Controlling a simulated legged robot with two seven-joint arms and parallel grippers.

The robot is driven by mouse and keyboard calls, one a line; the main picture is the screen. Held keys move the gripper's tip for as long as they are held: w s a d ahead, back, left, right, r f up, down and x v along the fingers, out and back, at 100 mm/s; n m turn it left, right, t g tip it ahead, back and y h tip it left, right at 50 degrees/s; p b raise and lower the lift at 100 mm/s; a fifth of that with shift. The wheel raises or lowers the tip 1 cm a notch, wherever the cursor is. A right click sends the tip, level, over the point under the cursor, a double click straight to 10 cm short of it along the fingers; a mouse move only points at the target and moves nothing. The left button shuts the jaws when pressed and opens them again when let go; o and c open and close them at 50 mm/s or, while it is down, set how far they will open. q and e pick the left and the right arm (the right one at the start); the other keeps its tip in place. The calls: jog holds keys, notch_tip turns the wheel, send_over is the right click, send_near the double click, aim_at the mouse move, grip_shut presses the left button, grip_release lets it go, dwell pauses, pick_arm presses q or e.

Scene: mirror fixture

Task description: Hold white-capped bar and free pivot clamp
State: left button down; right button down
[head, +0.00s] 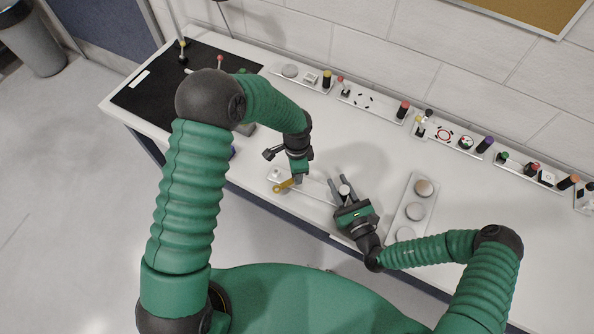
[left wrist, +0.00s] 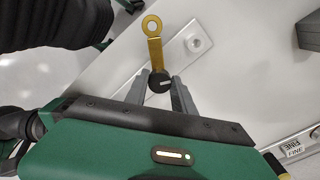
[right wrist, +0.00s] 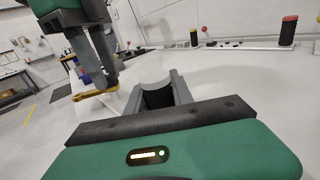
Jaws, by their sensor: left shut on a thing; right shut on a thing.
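The pivot clamp, a yellow lever with a ring end (head: 282,187), lies on a pale plate near the table's front edge. The left wrist view shows its yellow arm (left wrist: 155,52) and black knob (left wrist: 159,82). My left gripper (head: 296,179) points down and is shut on that knob. The white-capped bar shows its cap (head: 344,190) to the right of the clamp; the right wrist view shows the pale cap on a dark round body (right wrist: 156,95). My right gripper (head: 341,183) is shut around it. The bar's lower part is hidden by the fingers.
A pale plate with several round discs (head: 420,188) lies right of my right gripper. Panels with knobs and buttons (head: 443,134) line the back of the white table. A black mat (head: 150,95) covers the left end. Open table lies between the grippers and the panels.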

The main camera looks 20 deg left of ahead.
pick_arm(q)
jog(key=n, duration=0.5)
jog(key=shift+d+n, duration=0.15)
jog(key=shift+n, duration=0.15)
dwell(0.4)
jog(key=c, duration=1.1)
grip_release()
jog(key=shift+o, duration=0.2)
notch_tip(320, 180, up, 12)
jog(key=shift+c, duration=0.2)
